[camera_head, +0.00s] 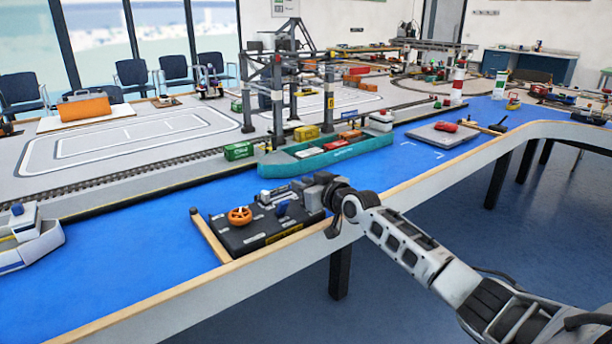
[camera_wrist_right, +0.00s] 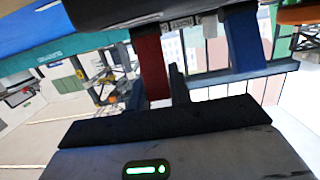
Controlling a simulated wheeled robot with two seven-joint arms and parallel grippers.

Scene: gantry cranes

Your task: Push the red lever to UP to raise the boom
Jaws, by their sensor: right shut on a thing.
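The dark control console (camera_head: 262,240) stands at the table's near edge, with an orange wheel (camera_head: 239,215) and a blue knob or lever top. My right gripper (camera_head: 283,196) is over the console, reaching in from the right. In the right wrist view, the red lever (camera_wrist_right: 150,65) runs into my gripper's dark jaw edge, and the gripper is shut on it. A blue lever (camera_wrist_right: 243,40) stands beside it, apart from the jaws. The lever's label is too small to read. The grey gantry crane (camera_head: 285,80) stands behind the ship. My left gripper is not in view.
A teal ship (camera_head: 325,152) with containers lies behind the console on the blue table surface. A white boat (camera_head: 28,240) is at the left. A wooden rail (camera_head: 210,236) borders the console's left side. A grey platform (camera_head: 440,134) lies at the right.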

